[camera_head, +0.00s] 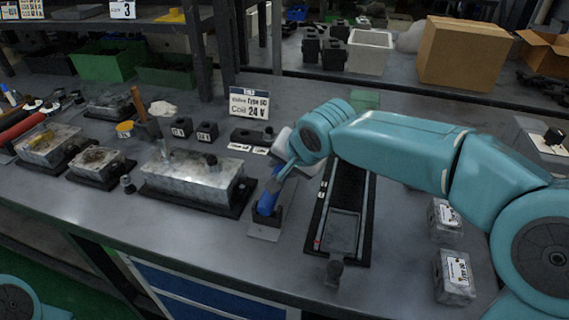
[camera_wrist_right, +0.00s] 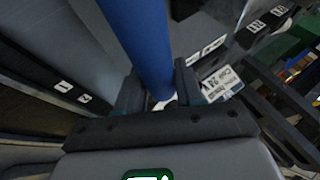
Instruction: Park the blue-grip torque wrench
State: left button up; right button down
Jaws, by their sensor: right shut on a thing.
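The blue-grip torque wrench (camera_head: 267,202) is in my right gripper (camera_head: 281,174), near the middle of the bench in the head view. Its blue grip slants down beside a small dark holder on a grey plate (camera_head: 264,233); I cannot tell whether it touches or sits in it. In the right wrist view the blue grip (camera_wrist_right: 143,38) runs up between the two dark fingers (camera_wrist_right: 158,92), which are closed around it. The rest of the wrench is hidden. My left gripper is out of view.
A metal valve block (camera_head: 190,182) stands left of the wrench, and a long black tray (camera_head: 341,228) lies to its right. A "24 V" sign (camera_head: 249,104) stands behind. Small clear boxes (camera_head: 455,277) sit at the right. The front bench strip is mostly clear.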

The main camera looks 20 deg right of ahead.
jog(key=shift+f+b, duration=0.35)
jog(key=c, duration=0.6)
grip_release()
jog(key=shift+c, duration=0.2)
jog(key=shift+f, duration=0.1)
notch_tip(320, 180, up, 9)
jog(key=p, duration=1)
jog(key=shift+r, duration=0.2)
jog(key=shift+f, duration=0.2)
